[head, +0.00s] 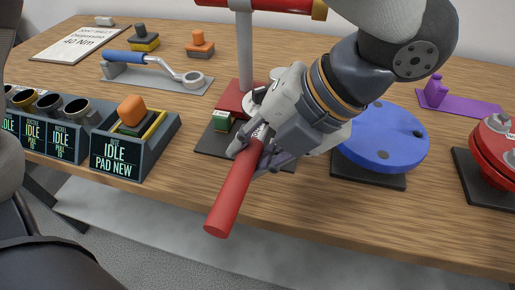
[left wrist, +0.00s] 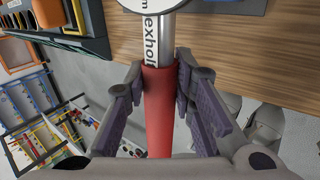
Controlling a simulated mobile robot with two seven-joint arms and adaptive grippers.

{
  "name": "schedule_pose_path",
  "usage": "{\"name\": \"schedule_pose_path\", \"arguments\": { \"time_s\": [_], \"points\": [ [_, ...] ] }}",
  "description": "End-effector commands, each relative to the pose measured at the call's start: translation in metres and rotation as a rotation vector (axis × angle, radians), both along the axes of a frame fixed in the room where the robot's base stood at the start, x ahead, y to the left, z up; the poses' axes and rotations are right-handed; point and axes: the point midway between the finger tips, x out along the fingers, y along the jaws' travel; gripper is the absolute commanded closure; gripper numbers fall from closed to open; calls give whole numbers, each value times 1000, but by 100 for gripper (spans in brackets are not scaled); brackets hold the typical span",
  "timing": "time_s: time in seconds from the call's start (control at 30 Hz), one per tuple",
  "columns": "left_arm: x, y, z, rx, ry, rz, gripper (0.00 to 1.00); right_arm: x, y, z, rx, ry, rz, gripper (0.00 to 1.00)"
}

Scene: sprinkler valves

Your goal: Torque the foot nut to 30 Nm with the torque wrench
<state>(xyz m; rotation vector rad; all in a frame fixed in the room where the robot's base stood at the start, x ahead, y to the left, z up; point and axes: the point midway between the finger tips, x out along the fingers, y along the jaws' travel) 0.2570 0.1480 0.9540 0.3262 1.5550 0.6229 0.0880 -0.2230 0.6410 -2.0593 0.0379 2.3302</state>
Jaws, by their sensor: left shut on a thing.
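My left gripper (head: 258,146) is shut around the red handle of the torque wrench (head: 232,196). The handle points down and toward the front, past the table edge. In the left wrist view the gripper (left wrist: 159,75) has its grey fingers on both sides of the handle (left wrist: 159,118). The wrench's metal shaft (left wrist: 152,38), with printed lettering, runs up to a pale round part at the top edge. A red stand base (head: 234,98) with a grey post is behind the gripper. My gripper hides the wrench head, and I cannot make out the foot nut. My right gripper is not in view.
A blue disc (head: 383,140) on a dark plate is close right of the gripper. Red discs (head: 494,150) stand farther right. Bins, including one labelled "IDLE PAD NEW" (head: 118,158), line the left front. A blue-handled tool (head: 150,62) lies behind.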

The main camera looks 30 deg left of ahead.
Motion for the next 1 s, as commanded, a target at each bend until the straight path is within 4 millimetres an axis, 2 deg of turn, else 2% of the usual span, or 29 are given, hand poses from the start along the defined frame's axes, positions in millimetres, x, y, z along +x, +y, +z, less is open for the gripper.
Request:
{"name": "schedule_pose_path", "arguments": {
  "time_s": [0.43,1.0],
  "points": [
    [-3,10,1,2,-4,-52,100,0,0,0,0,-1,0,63],
    [-4,11,1,1,-2,-61,100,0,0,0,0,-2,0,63]
  ]
}}
